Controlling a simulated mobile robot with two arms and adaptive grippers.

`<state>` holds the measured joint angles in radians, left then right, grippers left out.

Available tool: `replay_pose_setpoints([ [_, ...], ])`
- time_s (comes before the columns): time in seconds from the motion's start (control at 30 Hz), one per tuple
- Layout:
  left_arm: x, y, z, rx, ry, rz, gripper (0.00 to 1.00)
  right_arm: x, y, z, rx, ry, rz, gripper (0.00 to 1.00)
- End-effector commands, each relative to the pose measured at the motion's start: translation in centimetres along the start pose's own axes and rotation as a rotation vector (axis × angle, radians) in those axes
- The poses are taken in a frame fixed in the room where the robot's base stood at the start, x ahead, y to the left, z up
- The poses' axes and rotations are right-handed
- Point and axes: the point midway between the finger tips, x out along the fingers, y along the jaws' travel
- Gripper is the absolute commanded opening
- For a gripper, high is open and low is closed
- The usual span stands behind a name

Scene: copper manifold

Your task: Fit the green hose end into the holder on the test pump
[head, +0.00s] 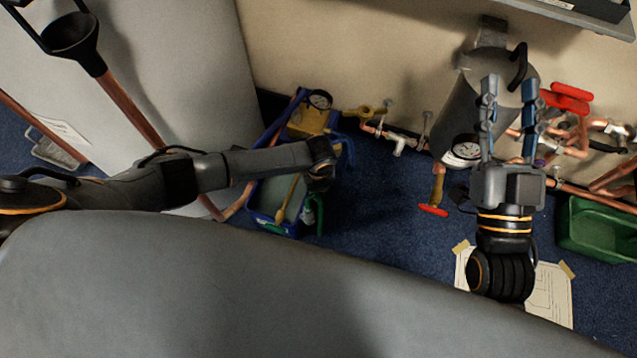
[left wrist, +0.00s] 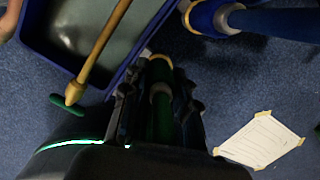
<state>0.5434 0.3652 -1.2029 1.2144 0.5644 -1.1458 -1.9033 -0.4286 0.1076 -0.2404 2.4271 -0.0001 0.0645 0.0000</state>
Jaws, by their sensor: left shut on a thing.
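The test pump is a blue open tank (head: 262,215) with a gauge (head: 320,99), standing on the carpet. Its tank wall also shows in the left wrist view (left wrist: 118,78). My left gripper (head: 320,182) is over the pump's right side. In the left wrist view its fingers (left wrist: 160,95) are shut on the green hose end (left wrist: 161,118), which has a brass-coloured tip ring. A blue ring-shaped piece (left wrist: 205,18) lies just beyond the tip, apart from it; I cannot tell if it is the holder. My right gripper (head: 510,92) is open and empty, before the grey cylinder.
A wooden-coloured pump handle (left wrist: 98,50) crosses the tank. Copper pipes with valves (head: 395,138) run along the wall. A grey cylinder (head: 455,105), a green crate (head: 600,228) and a taped paper sheet (head: 548,290) are at the right.

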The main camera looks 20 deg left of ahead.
Motion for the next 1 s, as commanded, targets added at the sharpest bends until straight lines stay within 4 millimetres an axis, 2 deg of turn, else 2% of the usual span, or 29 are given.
replay_pose_setpoints([
  [0.03, 0.0, 0.0, 0.0, 0.0, 0.0, -0.001, 0.35, 0.0, 0.0, 0.0, 0.0, 0.0, 0.0, 0.4],
  [0.13, 0.0, 0.0, 0.0, 0.0, 0.0, -0.001, 0.55, 0.0, 0.0, 0.0, 0.0, -0.001, 0.0, 0.4],
  [0.43, 0.0, 0.0, 0.0, 0.0, 0.0, 0.0, 0.55, 0.1, 0.1, 0.0, -0.002, 0.0, 0.002, 0.4],
  [0.57, -0.8, 0.0, 0.1, 0.0, -0.001, 0.0, 0.55, 0.1, 0.1, 0.0, -0.002, 0.0, 0.002, 0.4],
  [0.67, -2.1, 0.0, 0.1, 0.001, -0.001, -0.002, 0.55, 0.1, 0.1, 0.0, -0.001, -0.001, 0.002, 0.4],
  [1.0, -9.1, 0.0, 0.1, 0.002, -0.002, -0.002, 0.55, 0.0, 0.1, 0.0, -0.001, -0.002, 0.001, 0.4],
])
